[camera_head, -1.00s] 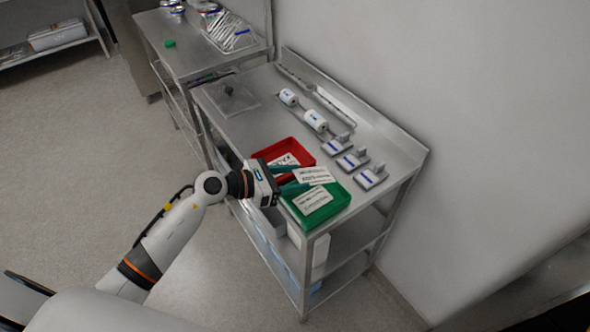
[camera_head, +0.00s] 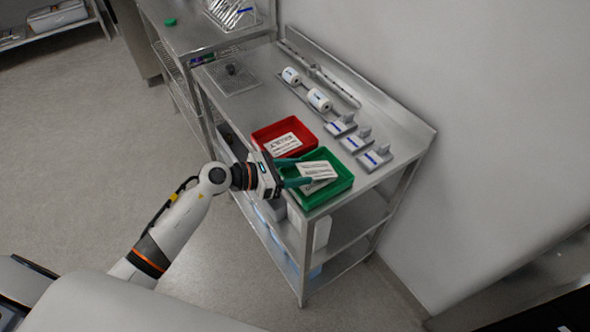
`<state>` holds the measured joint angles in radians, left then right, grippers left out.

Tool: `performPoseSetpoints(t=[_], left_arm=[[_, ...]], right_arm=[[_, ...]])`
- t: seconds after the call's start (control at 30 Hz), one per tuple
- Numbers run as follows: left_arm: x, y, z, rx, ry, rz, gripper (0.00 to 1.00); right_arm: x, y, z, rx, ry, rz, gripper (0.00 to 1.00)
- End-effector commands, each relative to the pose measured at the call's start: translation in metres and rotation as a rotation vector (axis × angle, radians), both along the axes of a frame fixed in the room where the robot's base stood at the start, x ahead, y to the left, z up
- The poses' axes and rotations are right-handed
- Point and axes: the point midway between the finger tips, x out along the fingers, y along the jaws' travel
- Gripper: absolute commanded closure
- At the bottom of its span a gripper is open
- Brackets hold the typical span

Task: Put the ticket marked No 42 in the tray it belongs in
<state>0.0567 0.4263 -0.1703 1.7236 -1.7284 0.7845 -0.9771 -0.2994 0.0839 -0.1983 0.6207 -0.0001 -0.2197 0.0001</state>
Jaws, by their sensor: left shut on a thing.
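My left gripper (camera_head: 305,172) has teal fingers and is shut on a white ticket (camera_head: 319,170) with dark print, too small to read. The gripper and ticket are over the green tray (camera_head: 344,187), near its middle. I cannot tell whether the ticket touches the tray. Another white printed paper (camera_head: 314,187) shows partly under the held ticket, in the green tray. The red tray (camera_head: 268,132) stands just behind and to the left, with a white printed paper (camera_head: 283,144) in it. My right gripper is not in view.
The trays stand on a steel table (camera_head: 240,113). White rolls (camera_head: 319,100) and several grey-white blocks with blue marks (camera_head: 355,143) stand along its wall side. A second steel table with a wire rack (camera_head: 232,14) adjoins at the back. A wall bounds the right.

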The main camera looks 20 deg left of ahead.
Motion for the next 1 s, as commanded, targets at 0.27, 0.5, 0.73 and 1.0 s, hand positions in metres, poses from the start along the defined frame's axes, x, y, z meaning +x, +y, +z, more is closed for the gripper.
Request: performPoseSetpoints(t=[0.27,0.5,0.73,1.0], left_arm=[[0.0,0.0,0.0,0.0,0.0,0.0,0.4],[0.0,0.0,0.0,0.0,0.0,0.0,0.23],[-0.003,0.005,0.0,0.002,0.001,0.001,0.23],[-0.033,0.04,0.011,0.005,0.002,0.0,0.23]], right_arm=[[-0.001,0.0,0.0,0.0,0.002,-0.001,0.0],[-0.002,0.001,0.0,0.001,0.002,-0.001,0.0],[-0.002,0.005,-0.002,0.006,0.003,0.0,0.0],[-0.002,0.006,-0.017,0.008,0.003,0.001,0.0]])
